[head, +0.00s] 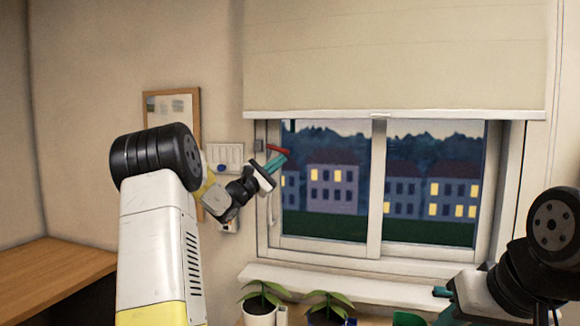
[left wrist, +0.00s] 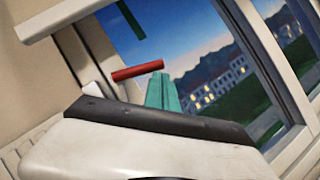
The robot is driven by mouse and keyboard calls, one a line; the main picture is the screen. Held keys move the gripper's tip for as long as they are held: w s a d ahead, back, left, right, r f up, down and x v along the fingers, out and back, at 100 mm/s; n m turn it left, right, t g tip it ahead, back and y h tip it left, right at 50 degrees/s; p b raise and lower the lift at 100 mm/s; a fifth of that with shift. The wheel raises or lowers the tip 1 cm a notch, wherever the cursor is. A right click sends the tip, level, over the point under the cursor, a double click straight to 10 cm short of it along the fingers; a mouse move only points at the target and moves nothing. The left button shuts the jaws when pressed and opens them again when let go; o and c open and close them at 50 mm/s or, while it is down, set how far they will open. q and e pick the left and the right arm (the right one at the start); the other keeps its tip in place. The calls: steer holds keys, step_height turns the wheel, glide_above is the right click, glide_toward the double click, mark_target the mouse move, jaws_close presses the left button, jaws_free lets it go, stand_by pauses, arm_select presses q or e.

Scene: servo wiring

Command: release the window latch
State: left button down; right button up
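The window latch shows as a red handle (head: 278,149) at the upper left of the window frame. In the left wrist view the red handle (left wrist: 137,71) lies nearly level, its right end just above my teal fingertips. My left gripper (head: 276,163) is at the window's left side, close below the handle. Its fingers (left wrist: 162,92) look shut together with nothing between them. I cannot tell whether they touch the handle.
The window (head: 376,190) has a pale frame and a roller blind (head: 395,55) above. A dark green strip (left wrist: 130,18) hangs near the handle. Potted plants (head: 260,307) stand below the sill (head: 340,284). A switch panel (head: 225,155) and framed board (head: 150,105) are on the left wall.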

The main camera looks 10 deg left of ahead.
arm_select(q)
steer(key=shift+d+r, duration=0.55)
steer(key=shift+r, duration=0.1)
steer(key=shift+d+r, duration=0.1)
steer(key=shift+r, duration=0.1)
stand_by(0.3)
